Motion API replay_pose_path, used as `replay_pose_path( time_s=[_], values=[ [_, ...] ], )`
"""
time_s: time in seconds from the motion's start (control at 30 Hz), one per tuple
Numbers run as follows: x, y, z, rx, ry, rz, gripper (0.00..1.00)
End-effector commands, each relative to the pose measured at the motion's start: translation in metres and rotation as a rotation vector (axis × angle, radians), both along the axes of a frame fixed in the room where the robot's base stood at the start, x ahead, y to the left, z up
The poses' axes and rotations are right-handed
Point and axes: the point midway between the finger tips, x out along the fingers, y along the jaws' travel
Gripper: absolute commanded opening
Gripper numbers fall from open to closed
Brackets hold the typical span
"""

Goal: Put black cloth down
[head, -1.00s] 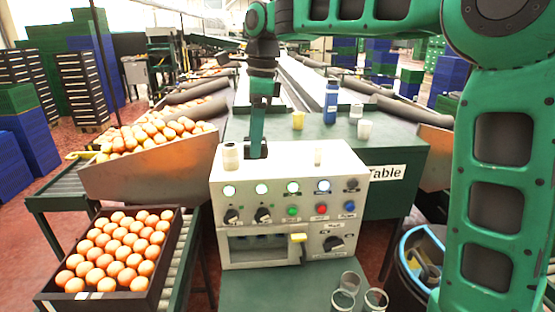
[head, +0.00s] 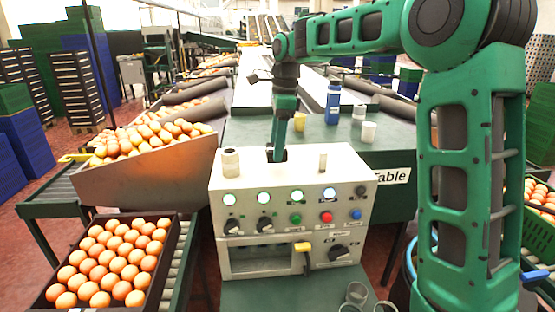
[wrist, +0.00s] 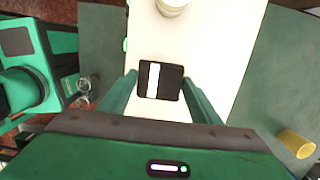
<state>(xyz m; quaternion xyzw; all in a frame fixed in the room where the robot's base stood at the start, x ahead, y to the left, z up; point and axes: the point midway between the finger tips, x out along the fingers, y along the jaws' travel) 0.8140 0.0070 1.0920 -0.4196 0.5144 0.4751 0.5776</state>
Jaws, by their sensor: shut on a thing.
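The black cloth (wrist: 173,82) shows in the wrist view as a small dark square with a white stripe. It sits between the two fingertips of my gripper (wrist: 161,84), which is shut on it. In the head view my gripper (head: 278,152) points down at the back edge of the white control box (head: 290,182), with the dark cloth at its tips. I cannot tell whether the cloth touches the box top.
A pale jar (head: 230,162) stands on the box top, left of my gripper. A blue bottle (head: 332,104) and yellow cup (head: 300,121) stand on the green table (head: 240,130) behind. Clear glasses (head: 356,293) stand in front.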

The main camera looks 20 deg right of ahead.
Motion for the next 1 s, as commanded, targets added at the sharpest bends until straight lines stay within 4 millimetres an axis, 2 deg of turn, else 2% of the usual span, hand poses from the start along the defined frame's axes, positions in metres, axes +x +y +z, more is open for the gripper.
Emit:
replay_pose_path(
  time_s=[0.1, 0.27, 0.53, 0.87, 0.9, 0.97, 1.0],
  values=[
    [0.006, -0.009, -0.006, 0.000, 0.000, -0.001, 0.22],
    [0.007, -0.011, -0.013, 0.000, 0.001, 0.001, 0.22],
    [0.007, -0.011, -0.045, 0.000, 0.000, -0.001, 0.22],
    [0.007, -0.011, -0.049, 0.001, -0.001, -0.001, 0.22],
    [0.007, -0.011, -0.049, 0.001, -0.001, -0.001, 0.62],
    [0.007, -0.011, -0.049, 0.001, -0.001, -0.001, 0.77],
    [0.007, -0.011, -0.049, 0.001, -0.001, -0.001, 0.77]
  ],
)
